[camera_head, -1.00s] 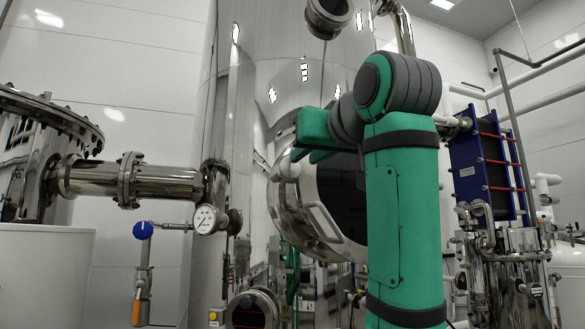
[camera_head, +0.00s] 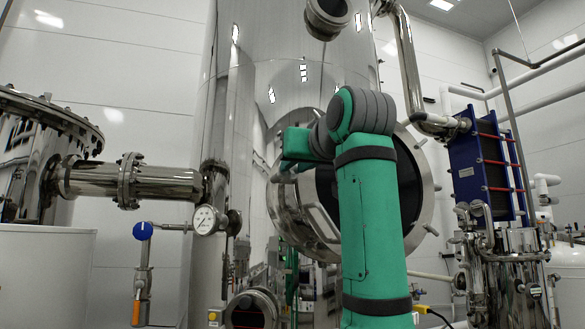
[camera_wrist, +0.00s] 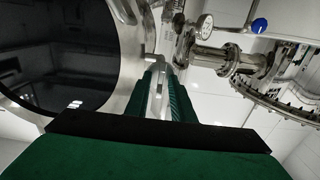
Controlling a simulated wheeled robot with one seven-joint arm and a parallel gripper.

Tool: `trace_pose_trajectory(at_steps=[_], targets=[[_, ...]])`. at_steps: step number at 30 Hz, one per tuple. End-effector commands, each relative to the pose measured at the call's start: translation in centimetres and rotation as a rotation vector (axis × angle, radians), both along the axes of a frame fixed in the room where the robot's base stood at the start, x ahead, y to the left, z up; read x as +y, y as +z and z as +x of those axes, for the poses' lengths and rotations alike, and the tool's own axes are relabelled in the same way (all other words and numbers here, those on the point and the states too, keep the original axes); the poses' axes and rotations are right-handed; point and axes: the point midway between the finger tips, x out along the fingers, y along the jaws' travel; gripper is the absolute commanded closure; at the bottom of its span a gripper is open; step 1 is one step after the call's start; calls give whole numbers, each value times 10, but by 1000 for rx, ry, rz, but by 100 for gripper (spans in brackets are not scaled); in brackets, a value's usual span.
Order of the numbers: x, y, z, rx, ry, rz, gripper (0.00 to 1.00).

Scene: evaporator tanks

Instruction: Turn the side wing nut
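The round steel manway door (camera_head: 428,185) with its dark glass is on the tank, partly behind my arm. It also shows in the wrist view (camera_wrist: 118,105). A small pale metal piece, which looks like the side wing nut (camera_head: 284,177), sits at the door's left rim, just below my gripper (camera_head: 292,162). In the wrist view, a grey metal piece (camera_wrist: 152,61) lies at the fingertips. My gripper (camera_wrist: 163,75) has its two green fingers apart, with a pale metal bar visible between them. I cannot tell whether they touch the nut.
A pressure gauge (camera_head: 206,220) and a flanged steel pipe (camera_head: 130,183) are left of the door. A blue valve knob (camera_head: 143,231) is farther left. A blue plate heat exchanger (camera_head: 485,165) stands at the right. A lower round port (camera_head: 252,308) is below the door.

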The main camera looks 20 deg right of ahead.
Motion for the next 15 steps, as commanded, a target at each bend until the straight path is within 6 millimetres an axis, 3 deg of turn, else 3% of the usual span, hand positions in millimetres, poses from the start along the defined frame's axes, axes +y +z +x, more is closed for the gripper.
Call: trace_pose_trajectory(at_steps=[1, 3, 9, 15], targets=[[1, 0, 0, 0, 1, 0, 83], [1, 0, 0, 0, 1, 0, 100], [2, 0, 0, 0, 2, -9, 100], [2, 0, 0, -7, 2, -160, 100]])
